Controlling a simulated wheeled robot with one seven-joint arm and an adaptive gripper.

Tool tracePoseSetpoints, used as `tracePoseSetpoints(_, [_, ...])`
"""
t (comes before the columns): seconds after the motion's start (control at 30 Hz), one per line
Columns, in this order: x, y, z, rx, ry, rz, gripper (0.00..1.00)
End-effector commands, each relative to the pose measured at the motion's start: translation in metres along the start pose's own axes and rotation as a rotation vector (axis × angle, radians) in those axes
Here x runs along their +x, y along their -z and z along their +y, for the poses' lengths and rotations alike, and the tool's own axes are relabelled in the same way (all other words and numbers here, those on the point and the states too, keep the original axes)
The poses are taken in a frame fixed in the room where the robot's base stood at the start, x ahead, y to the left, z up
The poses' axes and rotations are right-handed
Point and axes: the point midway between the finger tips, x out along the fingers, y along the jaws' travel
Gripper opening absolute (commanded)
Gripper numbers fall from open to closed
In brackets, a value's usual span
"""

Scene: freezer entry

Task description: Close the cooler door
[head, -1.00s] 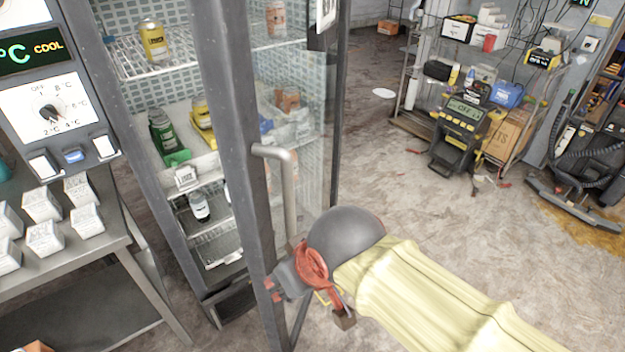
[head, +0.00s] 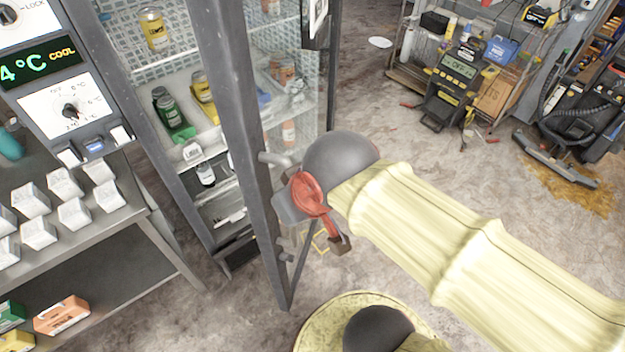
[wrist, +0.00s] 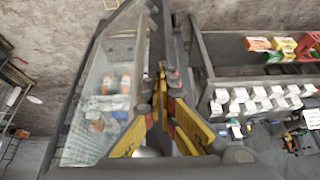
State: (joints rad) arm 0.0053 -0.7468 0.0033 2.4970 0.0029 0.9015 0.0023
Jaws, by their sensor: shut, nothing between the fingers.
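The cooler door (head: 250,150) is a dark-framed glass door standing ajar, its near edge post out from the cooler body. Its metal handle (head: 272,160) is mostly hidden behind my gripper. Stocked shelves (head: 185,140) show in the gap between door and cabinet. My gripper (wrist: 160,72) is shut and empty, its yellow fingers meeting at the tips, close to the door's frame edge in the wrist view. Whether they touch it I cannot tell. In the head view my wrist hides the fingertips beside the door post.
A metal bench (head: 130,218) with several white boxes stands at the left, near the cooler. A control panel (head: 75,100) is above it. A cluttered rack (head: 405,75) and a vacuum cleaner (head: 570,130) stand at the back right. The floor right of the door is mostly clear.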

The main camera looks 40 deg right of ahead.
Motion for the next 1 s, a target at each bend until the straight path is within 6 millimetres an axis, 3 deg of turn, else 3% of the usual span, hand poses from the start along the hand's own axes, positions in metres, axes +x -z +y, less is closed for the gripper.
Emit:
tracePoseSetpoints(0.03, [-0.023, 0.012, 0.0, 0.004, 0.0, -0.003, 0.0])
tracePoseSetpoints(0.2, [-0.06, 0.034, 0.002, 0.027, 0.0, -0.017, 0.0])
tracePoseSetpoints(0.4, [-0.099, 0.057, 0.008, 0.082, -0.003, -0.055, 0.0])
tracePoseSetpoints(0.6, [-0.125, 0.076, 0.019, 0.198, -0.004, -0.123, 0.0])
tracePoseSetpoints(0.77, [-0.125, 0.084, 0.041, 0.421, -0.002, -0.247, 0.0])
tracePoseSetpoints(1.0, [-0.084, 0.069, 0.083, 0.848, 0.027, -0.449, 0.0])
